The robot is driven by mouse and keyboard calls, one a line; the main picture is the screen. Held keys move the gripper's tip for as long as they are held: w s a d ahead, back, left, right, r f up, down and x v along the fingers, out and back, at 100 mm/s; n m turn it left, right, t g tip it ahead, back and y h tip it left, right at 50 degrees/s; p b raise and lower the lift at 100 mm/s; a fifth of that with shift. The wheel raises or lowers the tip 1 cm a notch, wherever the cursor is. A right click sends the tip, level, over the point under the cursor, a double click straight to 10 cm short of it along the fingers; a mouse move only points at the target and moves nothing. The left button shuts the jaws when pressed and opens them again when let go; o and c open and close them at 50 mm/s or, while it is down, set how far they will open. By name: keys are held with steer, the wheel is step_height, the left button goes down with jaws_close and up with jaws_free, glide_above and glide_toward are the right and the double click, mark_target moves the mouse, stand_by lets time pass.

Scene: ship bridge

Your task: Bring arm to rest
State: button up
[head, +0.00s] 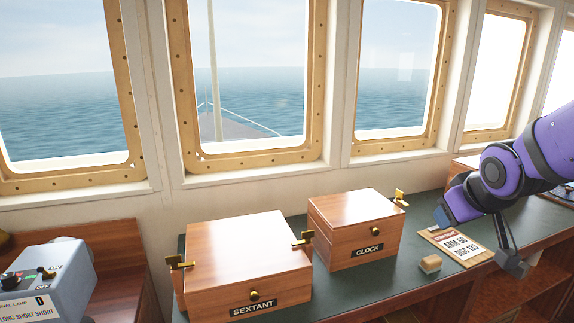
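My arm (510,165), purple with dark joints, reaches in from the right edge of the head view. My gripper (476,238) points down over the green-topped counter at the right. Its two dark fingers are spread wide apart, with nothing visible held between them. I cannot tell whether the fingers touch the board or the counter.
A closed SEXTANT box (245,255) and a closed CLOCK box (357,223) stand left of my gripper, with brass latches. A grey signal lamp unit (45,280) is at far left. Windows (250,80) line the wall behind.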

steer(key=s+r+m+g, duration=0.1)
steer(key=s+r, duration=0.1)
steer(key=s, duration=0.3)
steer(key=s+a+r+g, duration=0.1)
steer(key=s+r, duration=0.2)
steer(key=s, duration=0.3)
steer(key=s+r+m+y, duration=0.1)
steer(key=s+r, duration=0.1)
steer(key=s, duration=0.4)
steer(key=shift+s+a+r+m+g, duration=0.15)
steer(key=shift+a+r+m+g, duration=0.15)
steer(key=shift+r+g, duration=0.1)
steer(key=shift+f, duration=0.1)
